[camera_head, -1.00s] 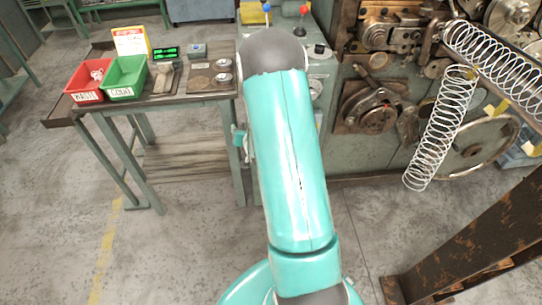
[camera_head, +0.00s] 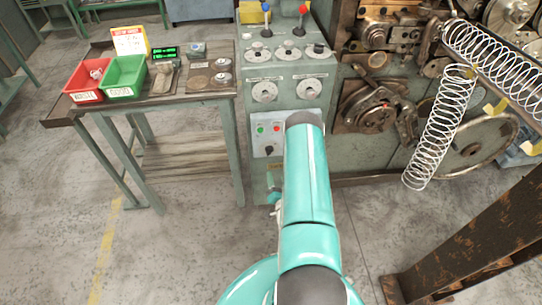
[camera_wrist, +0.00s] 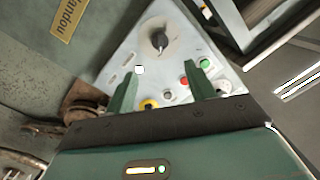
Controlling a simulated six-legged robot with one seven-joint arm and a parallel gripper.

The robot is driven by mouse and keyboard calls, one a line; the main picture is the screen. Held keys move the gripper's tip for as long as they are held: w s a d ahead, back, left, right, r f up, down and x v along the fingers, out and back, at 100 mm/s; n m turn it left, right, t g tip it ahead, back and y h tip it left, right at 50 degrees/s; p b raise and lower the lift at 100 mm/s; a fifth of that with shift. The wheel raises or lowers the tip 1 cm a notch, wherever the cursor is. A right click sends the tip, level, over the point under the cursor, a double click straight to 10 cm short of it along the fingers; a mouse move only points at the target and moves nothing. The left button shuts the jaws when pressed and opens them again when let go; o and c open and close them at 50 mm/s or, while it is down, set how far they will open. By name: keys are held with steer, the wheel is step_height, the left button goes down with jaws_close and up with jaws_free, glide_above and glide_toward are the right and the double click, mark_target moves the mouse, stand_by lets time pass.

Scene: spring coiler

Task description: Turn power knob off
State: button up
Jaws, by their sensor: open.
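A dark knob (camera_wrist: 158,40) sits on a round pale plate on a white panel (camera_wrist: 125,52) in the wrist view. I cannot read its setting. In the head view, a small white panel (camera_head: 262,139) on the grey-green cabinet carries a green button, a red button and a dark knob (camera_head: 268,150); my arm covers its right side. My gripper (camera_wrist: 162,72) is open and empty. Its two green fingers are spread on the panel's button side, with the knob beyond their tips.
A green button (camera_wrist: 204,62), a red button (camera_wrist: 184,82) and a yellow-ringed button (camera_wrist: 149,104) lie near the fingers. Two dials (camera_head: 264,92) and several levers are above the panel. A bench (camera_head: 205,99) stands left; coil springs (camera_head: 440,128) are right.

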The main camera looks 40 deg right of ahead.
mark_target(270, 151)
steer(key=x, duration=1.2)
steer(key=shift+w+d, duration=0.15)
steer(key=shift+w, duration=0.15)
steer(key=c, duration=1)
steer(key=shift+o, duration=0.2)
